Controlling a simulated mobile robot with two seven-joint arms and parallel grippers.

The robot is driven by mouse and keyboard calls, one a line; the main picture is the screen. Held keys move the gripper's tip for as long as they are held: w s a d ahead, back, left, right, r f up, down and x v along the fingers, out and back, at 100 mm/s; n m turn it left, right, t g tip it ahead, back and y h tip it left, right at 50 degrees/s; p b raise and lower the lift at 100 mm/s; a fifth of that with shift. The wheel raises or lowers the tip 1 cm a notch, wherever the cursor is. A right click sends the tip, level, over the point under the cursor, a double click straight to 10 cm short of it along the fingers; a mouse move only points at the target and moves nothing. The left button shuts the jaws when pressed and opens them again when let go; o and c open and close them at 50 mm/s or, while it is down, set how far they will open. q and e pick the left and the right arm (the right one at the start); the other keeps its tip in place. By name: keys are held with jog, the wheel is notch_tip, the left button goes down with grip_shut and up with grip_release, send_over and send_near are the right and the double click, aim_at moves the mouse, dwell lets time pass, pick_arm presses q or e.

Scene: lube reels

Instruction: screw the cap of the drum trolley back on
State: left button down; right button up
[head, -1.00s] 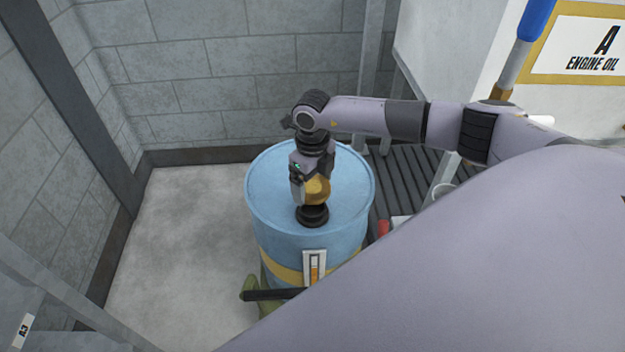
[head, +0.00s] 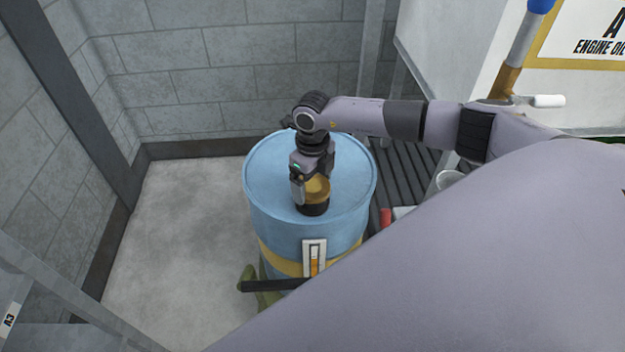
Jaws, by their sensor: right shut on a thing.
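The drum trolley's blue drum (head: 268,185) stands upright, with a yellow band and a level gauge (head: 314,262) on its front. My right gripper (head: 312,190) points down over the front part of the drum's lid. It is shut on the brass-coloured cap (head: 318,188), which is partly hidden by the fingers. The cap is at a dark round neck (head: 312,209) on the lid. I cannot tell how far the cap sits on the neck. My left gripper is not in view.
A dark handle bar (head: 262,286) sticks out low in front of the drum. A slatted grate (head: 408,172) and a white tank with an engine oil sign (head: 590,35) are to the right. Pale floor (head: 180,235) is clear on the left.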

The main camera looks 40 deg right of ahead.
dwell(0.8)
jog(key=shift+f+b, duration=0.35)
jog(key=shift+f, duration=0.2)
dwell(0.4)
jog(key=m+p, duration=0.1)
jog(key=m, duration=0.1)
jog(key=shift+r+m+p, duration=0.15)
jog(key=shift+m+p, duration=0.15)
jog(key=shift+m, duration=0.1)
jog(key=shift+m+p, duration=0.35)
jog(key=shift+m, duration=0.85)
